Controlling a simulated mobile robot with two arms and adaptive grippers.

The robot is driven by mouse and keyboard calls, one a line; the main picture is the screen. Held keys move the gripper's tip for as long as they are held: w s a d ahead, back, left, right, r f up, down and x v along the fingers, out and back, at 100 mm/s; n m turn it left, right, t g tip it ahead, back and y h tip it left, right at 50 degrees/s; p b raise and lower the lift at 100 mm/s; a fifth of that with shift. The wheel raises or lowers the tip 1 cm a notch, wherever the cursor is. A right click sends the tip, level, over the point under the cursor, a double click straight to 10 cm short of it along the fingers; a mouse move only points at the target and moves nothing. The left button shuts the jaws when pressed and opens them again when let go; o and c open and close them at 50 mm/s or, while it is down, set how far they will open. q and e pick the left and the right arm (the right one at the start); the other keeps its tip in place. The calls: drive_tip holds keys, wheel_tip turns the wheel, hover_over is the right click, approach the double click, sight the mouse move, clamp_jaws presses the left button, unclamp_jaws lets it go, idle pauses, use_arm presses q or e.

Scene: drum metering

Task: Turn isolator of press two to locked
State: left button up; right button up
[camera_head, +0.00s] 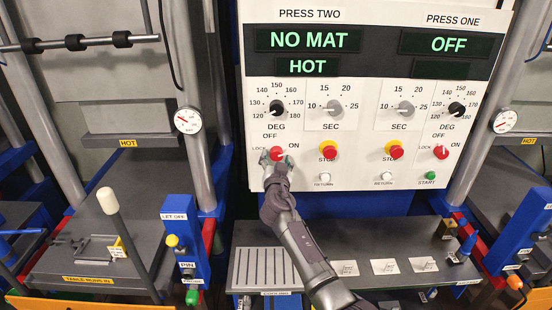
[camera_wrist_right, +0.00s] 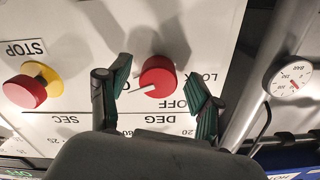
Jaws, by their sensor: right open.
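The press two isolator is a red round knob (camera_head: 277,153) with a white pointer, low on the left of the white panel, among the labels LOCK, OFF and ON. In the right wrist view, which is upside down, the knob (camera_wrist_right: 158,75) has its pointer aimed left, toward a label mostly hidden by a finger, on the ON side. My right gripper (camera_head: 278,161) is open in front of the knob. In the wrist view its green-padded fingers (camera_wrist_right: 160,70) stand on either side of the knob, with gaps visible. My left gripper is out of view.
A red-and-yellow stop button (camera_head: 328,152) and a white return button (camera_head: 326,177) are close on the right. The DEG dial (camera_head: 277,107) is above. Press two's display (camera_head: 306,40) reads NO MAT, HOT. Press one's isolator (camera_head: 441,152) is far right. A dark shelf is below the panel.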

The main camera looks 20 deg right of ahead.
drive_tip(key=shift+w, duration=0.1)
drive_tip(key=shift+c, duration=0.3)
drive_tip(key=c, duration=1.1)
